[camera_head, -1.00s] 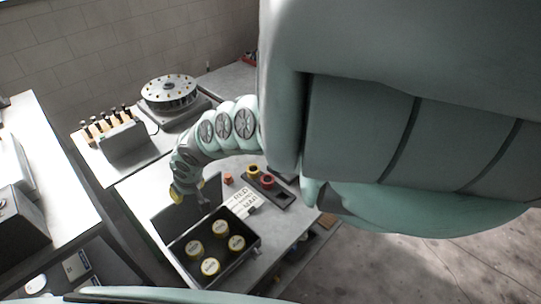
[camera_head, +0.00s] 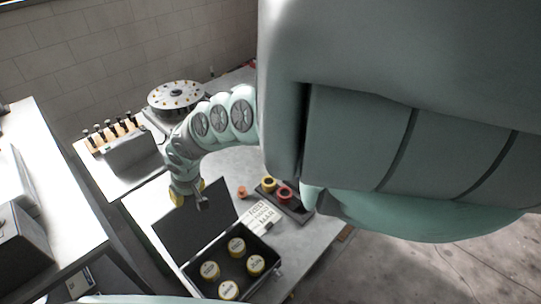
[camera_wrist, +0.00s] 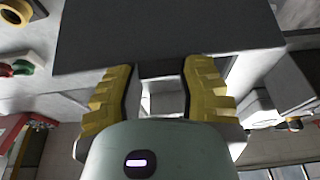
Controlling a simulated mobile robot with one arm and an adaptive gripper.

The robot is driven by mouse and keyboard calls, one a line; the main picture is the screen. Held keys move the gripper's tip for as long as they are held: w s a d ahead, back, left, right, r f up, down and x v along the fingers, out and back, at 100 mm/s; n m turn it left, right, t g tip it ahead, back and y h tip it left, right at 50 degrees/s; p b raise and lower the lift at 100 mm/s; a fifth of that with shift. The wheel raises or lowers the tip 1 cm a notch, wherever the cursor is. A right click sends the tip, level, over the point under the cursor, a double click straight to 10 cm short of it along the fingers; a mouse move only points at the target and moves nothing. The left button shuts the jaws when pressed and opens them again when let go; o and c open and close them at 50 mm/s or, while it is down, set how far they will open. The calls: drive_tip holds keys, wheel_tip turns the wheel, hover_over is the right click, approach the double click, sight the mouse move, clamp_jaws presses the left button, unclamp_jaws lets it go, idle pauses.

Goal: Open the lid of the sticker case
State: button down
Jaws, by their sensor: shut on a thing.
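The sticker case (camera_head: 275,270) is a dark open box at the bottom of the head view. Several round rolls with yellow rims and pale tops sit in it. Its dark lid (camera_head: 185,232) is raised along the left side, leaving the inside visible. My gripper (camera_head: 188,192) is at the lid's upper edge. In the wrist view the lid (camera_wrist: 165,30) is a broad dark panel across the top. The yellow fingers of my gripper (camera_wrist: 160,72) are on either side of a small grey tab (camera_wrist: 162,70) at the lid's edge, shut on it.
A label card (camera_head: 262,216) lies right of the case. A dark tray (camera_head: 299,211) holds red and yellow rolls; a small orange piece (camera_head: 242,192) is beside it. A round turntable (camera_head: 176,96) and a tool rack (camera_head: 128,152) stand behind.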

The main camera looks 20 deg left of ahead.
drive_tip(key=shift+d+f, duration=0.1)
drive_tip(key=c, duration=0.8)
unclamp_jaws()
drive_tip(key=shift+s, duration=0.1)
drive_tip(key=o, duration=0.4)
